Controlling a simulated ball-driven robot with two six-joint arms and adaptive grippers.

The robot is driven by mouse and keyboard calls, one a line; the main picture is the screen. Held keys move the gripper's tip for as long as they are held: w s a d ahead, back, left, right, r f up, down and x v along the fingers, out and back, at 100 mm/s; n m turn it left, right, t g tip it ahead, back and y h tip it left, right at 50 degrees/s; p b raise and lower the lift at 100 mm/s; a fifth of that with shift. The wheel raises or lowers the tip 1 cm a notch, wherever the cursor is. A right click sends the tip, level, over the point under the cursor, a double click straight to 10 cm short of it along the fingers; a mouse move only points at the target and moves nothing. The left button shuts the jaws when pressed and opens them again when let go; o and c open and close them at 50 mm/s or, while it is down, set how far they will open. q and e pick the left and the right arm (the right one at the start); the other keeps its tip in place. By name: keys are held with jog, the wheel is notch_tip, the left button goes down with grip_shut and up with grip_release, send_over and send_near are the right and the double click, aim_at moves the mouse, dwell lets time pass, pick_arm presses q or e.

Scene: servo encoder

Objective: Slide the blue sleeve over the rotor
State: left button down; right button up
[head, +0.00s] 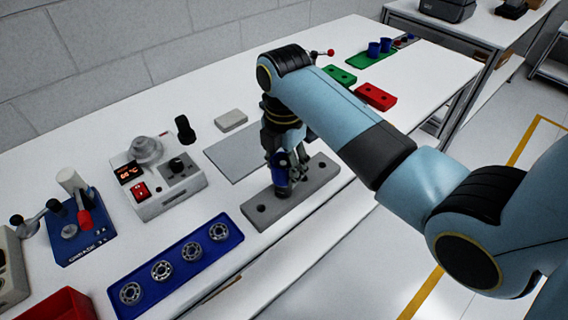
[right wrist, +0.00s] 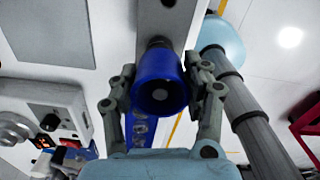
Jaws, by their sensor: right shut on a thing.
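My right gripper (head: 283,170) is shut on a blue sleeve (head: 280,181), which is upright over the grey block with holes (head: 318,182). In the right wrist view, the fingers of my right gripper (right wrist: 160,88) grip the blue sleeve (right wrist: 157,68) from both sides. A dark round part, likely the rotor (right wrist: 158,42), shows at the sleeve's far end, by the grey block (right wrist: 168,22). A grey disc shows inside the sleeve's bore. I cannot tell how far the sleeve is around the rotor. My left gripper is not in view.
Two more blue sleeves (head: 374,50) stand on a green tray at the back. A blue tray (head: 207,262) holds several bearings in front. A control box (head: 160,192) and a blue press (head: 86,245) stand left. A grey mat (head: 238,158) lies behind the block.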

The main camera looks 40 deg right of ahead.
jog(key=shift+f, duration=0.15)
jog(key=shift+f, duration=0.7)
jog(key=o, duration=1.3)
